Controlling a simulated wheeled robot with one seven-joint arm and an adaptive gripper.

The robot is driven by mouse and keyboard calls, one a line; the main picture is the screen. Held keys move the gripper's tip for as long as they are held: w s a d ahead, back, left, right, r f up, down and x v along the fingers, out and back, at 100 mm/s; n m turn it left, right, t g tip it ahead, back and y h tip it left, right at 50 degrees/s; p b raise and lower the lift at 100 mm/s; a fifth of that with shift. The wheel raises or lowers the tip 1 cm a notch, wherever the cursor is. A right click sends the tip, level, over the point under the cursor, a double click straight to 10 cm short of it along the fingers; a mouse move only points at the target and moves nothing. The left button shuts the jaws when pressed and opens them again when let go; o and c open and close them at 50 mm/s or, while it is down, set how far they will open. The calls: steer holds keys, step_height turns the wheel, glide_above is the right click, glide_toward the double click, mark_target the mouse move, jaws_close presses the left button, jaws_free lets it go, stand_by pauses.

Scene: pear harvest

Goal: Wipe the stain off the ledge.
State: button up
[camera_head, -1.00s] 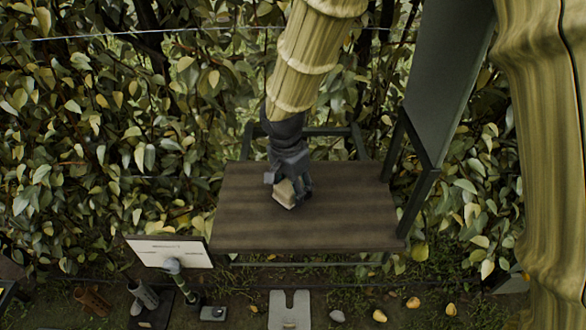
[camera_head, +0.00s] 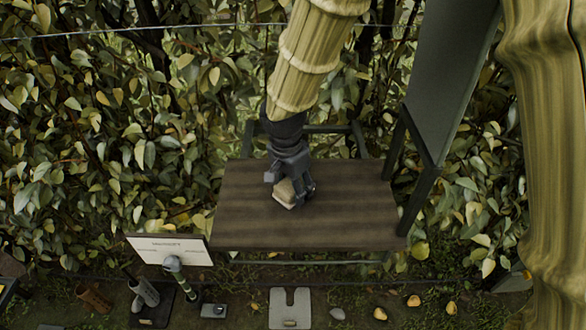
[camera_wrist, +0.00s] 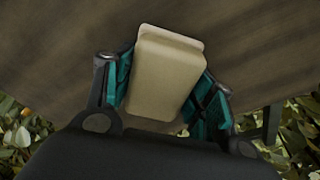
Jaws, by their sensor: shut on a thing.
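The ledge (camera_head: 350,215) is a dark brown wooden board in the middle of the head view; it also fills the upper part of the wrist view (camera_wrist: 55,60). My gripper (camera_head: 292,188) is over the middle of the ledge, pointing down. It is shut on a beige block-like sponge (camera_wrist: 163,75), held between teal finger pads in the wrist view. The sponge also shows in the head view (camera_head: 285,193), at or just above the board; I cannot tell whether it touches. I see no clear stain; one may be hidden under the sponge or gripper.
A dark upright panel (camera_head: 450,80) stands at the ledge's right side. A white sign (camera_head: 170,250) is at its front left. Leafy hedge (camera_head: 100,140) lies behind and left. A grey slotted plate (camera_head: 289,308) lies on the ground in front. The board around the gripper is clear.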

steer(key=shift+s+r+p, duration=0.25)
steer(key=shift+r+p, duration=0.15)
steer(key=shift+r, duration=0.2)
steer(key=shift+s+r+p, duration=0.2)
steer(key=shift+r+p, duration=0.15)
steer(key=shift+r, duration=0.2)
steer(key=shift+w+r+p, duration=0.3)
steer(key=shift+r+p, duration=0.5)
steer(key=shift+r, duration=0.1)
steer(key=shift+s+r+p, duration=0.25)
steer(key=shift+r+p, duration=0.35)
steer(key=shift+r, duration=0.3)
steer(key=shift+w+r+p, duration=0.1)
steer(key=shift+r+p, duration=0.5)
steer(key=shift+r, duration=0.25)
